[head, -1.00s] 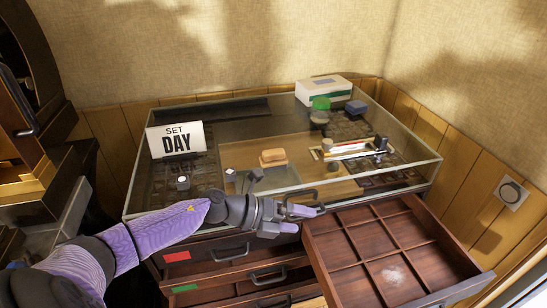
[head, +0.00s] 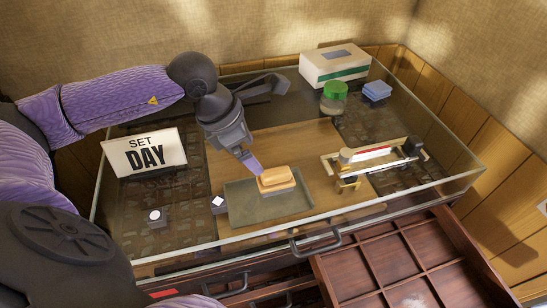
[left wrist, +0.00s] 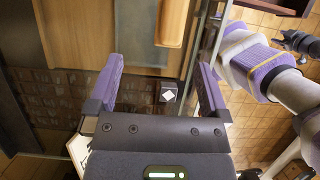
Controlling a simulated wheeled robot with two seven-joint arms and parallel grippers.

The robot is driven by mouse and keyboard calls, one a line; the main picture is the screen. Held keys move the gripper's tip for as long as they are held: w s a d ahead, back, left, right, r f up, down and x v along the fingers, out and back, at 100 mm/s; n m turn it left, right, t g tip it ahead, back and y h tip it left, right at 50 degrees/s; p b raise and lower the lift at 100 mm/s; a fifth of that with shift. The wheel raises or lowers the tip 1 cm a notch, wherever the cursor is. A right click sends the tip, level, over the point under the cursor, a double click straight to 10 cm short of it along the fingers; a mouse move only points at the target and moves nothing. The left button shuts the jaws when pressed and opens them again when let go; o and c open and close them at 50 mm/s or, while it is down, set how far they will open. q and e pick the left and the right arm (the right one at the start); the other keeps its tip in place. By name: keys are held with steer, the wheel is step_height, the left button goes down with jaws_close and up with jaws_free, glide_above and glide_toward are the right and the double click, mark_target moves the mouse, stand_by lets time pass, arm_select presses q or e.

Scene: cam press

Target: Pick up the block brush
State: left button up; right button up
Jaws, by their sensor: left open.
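The block brush (head: 277,176) is a small block with a tan-orange top. It lies on a grey mat (head: 240,204) on the worktop in the middle of the glass-edged bench. My left gripper (head: 250,165) points down just behind and left of the brush, with one purple finger close to it in the picture. In the left wrist view the jaws (left wrist: 158,90) are spread with nothing between them. The brush (left wrist: 172,22) shows beyond the fingertips there. A dark part that may be my right gripper (left wrist: 300,42) shows at the right edge of that view, too small to read.
A SET DAY sign (head: 145,153) stands at left. A brass-and-white fixture (head: 375,155), a green-lidded jar (head: 334,98), blue blocks (head: 377,91) and a white box (head: 335,64) are at right. A divided drawer (head: 440,240) is open in front.

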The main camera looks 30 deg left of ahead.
mark_target(273, 172)
arm_select(q)
steer(key=x, duration=0.3)
steer(key=d+x, duration=0.1)
steer(key=x, duration=0.2)
steer(key=b+x, duration=0.1)
steer(key=x, duration=0.2)
steer(key=shift+d+r, duration=0.15)
steer(key=shift+d, duration=0.3)
arm_select(e)
steer(key=shift+s+d+f, duration=0.5)
arm_select(q)
steer(key=shift+c, duration=0.3)
jaws_close()
step_height(273, 172, up, 10)
steer(key=shift+r+p, duration=0.1)
steer(key=shift+p, duration=0.8)
arm_select(e)
steer(key=shift+w+a+r, duration=0.15)
steer(key=shift+r, duration=0.65)
